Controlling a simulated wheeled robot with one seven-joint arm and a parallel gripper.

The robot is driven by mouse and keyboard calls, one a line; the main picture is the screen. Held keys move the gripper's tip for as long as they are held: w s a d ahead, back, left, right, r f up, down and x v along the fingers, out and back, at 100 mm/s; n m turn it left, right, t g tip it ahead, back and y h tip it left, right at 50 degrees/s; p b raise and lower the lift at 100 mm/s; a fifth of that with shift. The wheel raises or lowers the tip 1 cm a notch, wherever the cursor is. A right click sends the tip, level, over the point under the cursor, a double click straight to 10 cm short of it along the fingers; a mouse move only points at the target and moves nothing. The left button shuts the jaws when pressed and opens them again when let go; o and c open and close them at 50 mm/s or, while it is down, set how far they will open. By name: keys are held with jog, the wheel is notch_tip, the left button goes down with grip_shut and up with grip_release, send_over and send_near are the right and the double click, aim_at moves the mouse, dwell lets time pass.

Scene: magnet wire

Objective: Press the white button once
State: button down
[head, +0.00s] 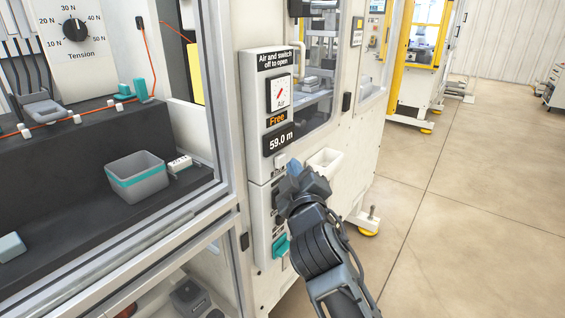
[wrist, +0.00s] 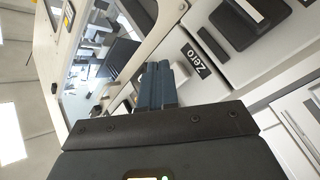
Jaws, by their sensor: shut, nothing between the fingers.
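My gripper (head: 296,172) is in front of the machine's control panel, just below the black "59.0 m" display (head: 281,140). Its blue-grey fingers (wrist: 157,85) are shut together and empty, pointing at the panel. A small pale piece (head: 281,161) shows beside the fingertips in the head view; I cannot tell if it is the white button. In the wrist view a black "Zero" label (wrist: 195,60) is right beside the fingers. I cannot tell whether the fingertips touch the panel.
A teal lever (head: 281,246) is lower on the panel. A grey tub (head: 137,180) stands inside the framed machine at left. The floor (head: 455,200) at right is clear.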

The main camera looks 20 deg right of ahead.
jog(key=shift+w+a, duration=0.15)
jog(key=shift+w, duration=0.05)
jog(key=shift+w+a+b, duration=0.3)
jog(key=shift+w+b, duration=0.1)
jog(key=shift+b, duration=0.05)
dwell(0.8)
jog(key=shift+s+d, duration=0.1)
dwell(0.4)
jog(key=shift+s+d+p, duration=0.45)
jog(key=shift+s+p, duration=0.05)
jog(key=shift+s, duration=0.15)
jog(key=shift+s+d+p, duration=0.7)
jog(key=shift+s+d, duration=0.05)
jog(key=shift+s, duration=0.3)
jog(key=shift+s+d+p, duration=0.7)
jog(key=shift+s+d, duration=0.05)
jog(key=shift+s, duration=0.25)
